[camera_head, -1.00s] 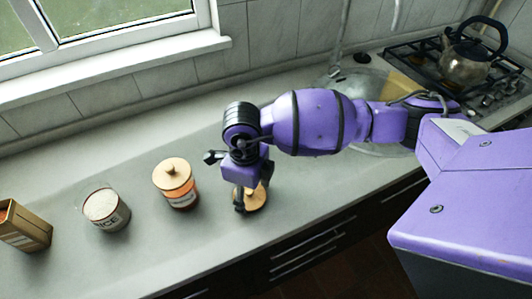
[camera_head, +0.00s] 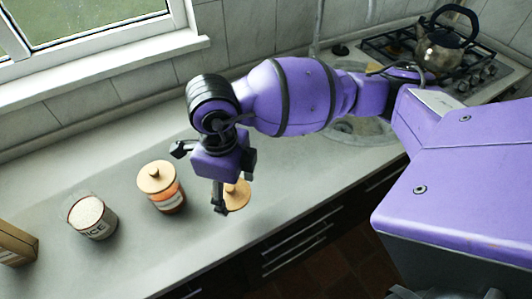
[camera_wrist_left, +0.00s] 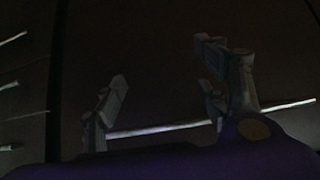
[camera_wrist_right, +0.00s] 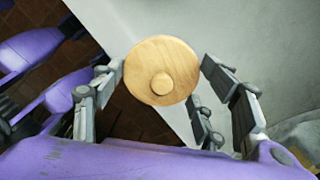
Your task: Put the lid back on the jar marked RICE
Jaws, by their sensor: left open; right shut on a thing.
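The jar marked RICE (camera_head: 92,219) stands upright on the counter at the left in the head view. It has no lid, and its pale contents show. A round wooden lid with a knob (camera_head: 238,196) is near the counter's front edge. My right gripper (camera_head: 234,187) is shut on it, to the right of the jars. In the right wrist view the lid (camera_wrist_right: 161,70) sits between the fingers, knob facing the camera, overlapping the counter's edge. How far it is above the counter is hard to tell. My left gripper (camera_wrist_left: 162,82) is open and empty, in a dark view.
A second jar with its wooden lid on (camera_head: 161,190) stands between the RICE jar and my right gripper. A brown box (camera_head: 16,244) is at the far left. A kettle (camera_head: 447,42) stands on the stove at the back right. The counter behind the jars is clear.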

